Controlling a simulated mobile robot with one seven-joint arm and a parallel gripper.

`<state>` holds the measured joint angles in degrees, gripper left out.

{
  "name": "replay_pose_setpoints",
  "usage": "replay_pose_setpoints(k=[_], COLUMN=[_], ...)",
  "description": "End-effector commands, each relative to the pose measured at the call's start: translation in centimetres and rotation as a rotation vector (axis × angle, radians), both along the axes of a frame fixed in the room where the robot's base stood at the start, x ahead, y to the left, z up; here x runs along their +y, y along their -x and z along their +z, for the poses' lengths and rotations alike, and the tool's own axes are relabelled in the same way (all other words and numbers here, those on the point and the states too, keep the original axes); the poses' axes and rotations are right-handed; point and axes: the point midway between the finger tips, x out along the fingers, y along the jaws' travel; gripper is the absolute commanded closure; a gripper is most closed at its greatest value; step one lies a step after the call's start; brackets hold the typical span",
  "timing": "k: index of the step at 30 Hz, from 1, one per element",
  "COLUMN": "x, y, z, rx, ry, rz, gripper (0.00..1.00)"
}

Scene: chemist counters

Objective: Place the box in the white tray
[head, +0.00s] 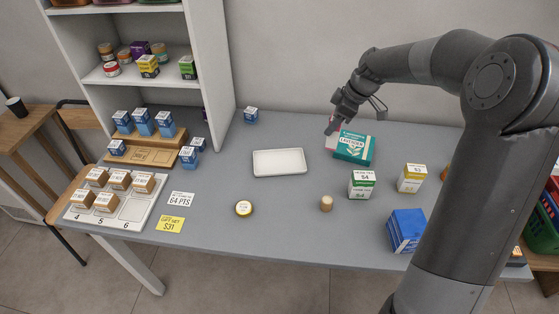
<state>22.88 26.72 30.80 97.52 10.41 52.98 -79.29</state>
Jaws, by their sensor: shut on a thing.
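The white tray (279,174) is a shallow, empty rectangle on the grey counter, left of centre. My gripper (332,126) is at the back of the counter, right of the tray and apart from it. It is shut on a pink and white box (331,143), which is partly hidden by the gripper and a teal box. The teal box (353,148) with a pale label lies just right of and in front of it. Whether the held box is clear of the counter or touches the teal one, I cannot tell.
A green and white box (361,185), a yellow and white box (412,178) and blue boxes (406,230) stand at right. The counter between gripper and tray is clear.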

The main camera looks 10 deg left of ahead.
Motion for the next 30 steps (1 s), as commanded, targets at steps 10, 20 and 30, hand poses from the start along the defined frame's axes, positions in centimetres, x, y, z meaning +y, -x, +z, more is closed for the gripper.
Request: replay_pose_setpoints(k=[10,20,30], x=[6.5,13.6,16.6], y=[1.8,0.6,0.0], z=[-0.5,-4.9,-7.0], rx=[0.001,0.001,0.001], ry=[0.001,0.001,0.001], rz=[0.219,0.219,0.212], gripper=[0.77,0.77,0.77])
